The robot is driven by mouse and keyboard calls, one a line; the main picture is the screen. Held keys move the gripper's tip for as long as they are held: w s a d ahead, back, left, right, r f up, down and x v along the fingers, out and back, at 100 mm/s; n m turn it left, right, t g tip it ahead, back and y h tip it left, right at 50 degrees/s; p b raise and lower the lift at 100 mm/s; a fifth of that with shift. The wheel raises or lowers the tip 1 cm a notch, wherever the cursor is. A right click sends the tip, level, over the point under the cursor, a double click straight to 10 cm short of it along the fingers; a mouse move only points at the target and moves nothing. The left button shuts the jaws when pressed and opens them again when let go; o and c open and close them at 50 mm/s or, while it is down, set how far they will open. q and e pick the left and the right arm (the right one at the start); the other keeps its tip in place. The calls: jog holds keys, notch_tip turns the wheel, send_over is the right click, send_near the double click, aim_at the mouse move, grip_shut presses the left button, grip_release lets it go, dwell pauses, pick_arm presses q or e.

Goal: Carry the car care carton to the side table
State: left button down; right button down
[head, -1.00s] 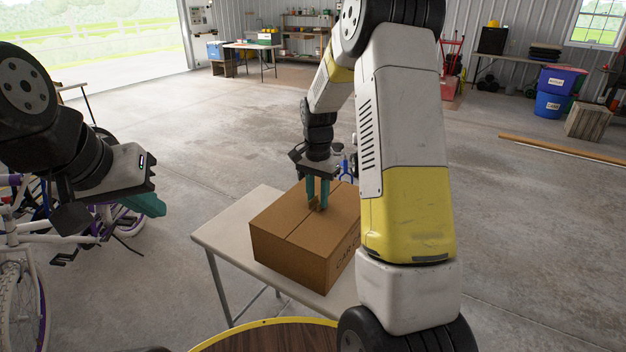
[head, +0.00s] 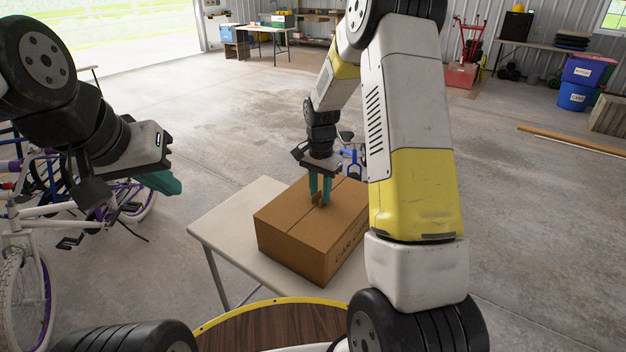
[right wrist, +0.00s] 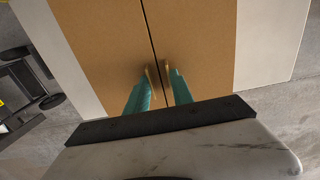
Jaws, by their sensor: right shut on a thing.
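The car care carton (head: 300,232) is a closed brown box with dark lettering on its right side. It shows over the pale top of a table (head: 222,228); whether it rests on it or hangs just above is hard to tell. My right gripper (head: 320,200) points down at the middle of the carton's top. Its teal fingers are shut on a small tan grip piece on the lid, seen beside the seam in the right wrist view (right wrist: 160,85). My left gripper (head: 165,183) is in the air at the left, apart from the carton; its finger gap is not clear.
A white and purple bicycle (head: 30,240) stands at the left below my left arm. Blue bins (head: 575,95), a wooden crate (head: 608,116) and a plank (head: 570,140) are at the right. Another table (head: 262,27) stands at the back. Open concrete floor lies between.

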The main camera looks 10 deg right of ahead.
jog(key=c, duration=1.1)
grip_release()
jog(key=shift+f, duration=0.1)
notch_tip(320, 180, up, 12)
jog(key=s+r+n+t+y, duration=0.1)
jog(key=s+r+n+t, duration=0.25)
jog(key=s+r, duration=0.7)
jog(key=s+r+n+t, duration=0.1)
jog(key=s+n, duration=0.2)
jog(key=s, duration=0.5)
jog(key=s+a+r+n+t+y, duration=0.1)
jog(key=s+n, duration=0.2)
jog(key=s, duration=0.4)
jog(key=shift+s+a+r+t, duration=0.15)
jog(key=shift+s+r+t, duration=0.15)
jog(key=shift+s+t, duration=0.05)
